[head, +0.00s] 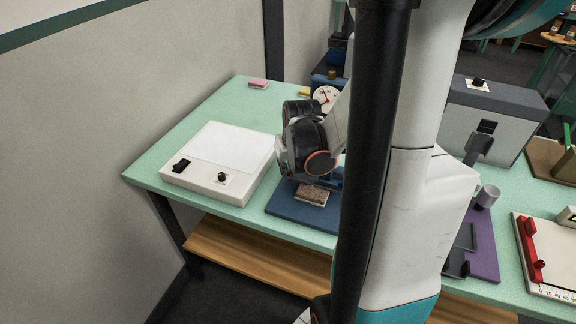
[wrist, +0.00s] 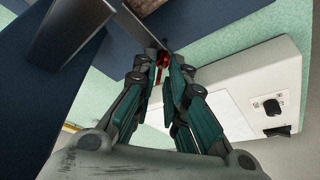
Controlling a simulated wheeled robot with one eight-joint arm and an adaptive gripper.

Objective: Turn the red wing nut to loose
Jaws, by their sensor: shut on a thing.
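The red wing nut (wrist: 163,59) shows in the wrist view as a small red piece between my fingertips, mostly covered by them. My gripper (wrist: 161,66) is closed around it, with the teal-padded fingers on either side. A dark grey metal arm or plate (wrist: 72,38) of the fixture lies beside the fingertips. In the head view my wrist hangs over the blue fixture base (head: 284,207), which has a brown block (head: 312,194) on it. The nut and the fingertips are hidden there behind my own arm.
A white box with a switch and knob (head: 222,160) stands left of the fixture, close to my fingers in the wrist view. A dial gauge (head: 325,96) is behind. A grey box (head: 490,115) and purple base (head: 484,245) stand to the right. The table's left corner is clear.

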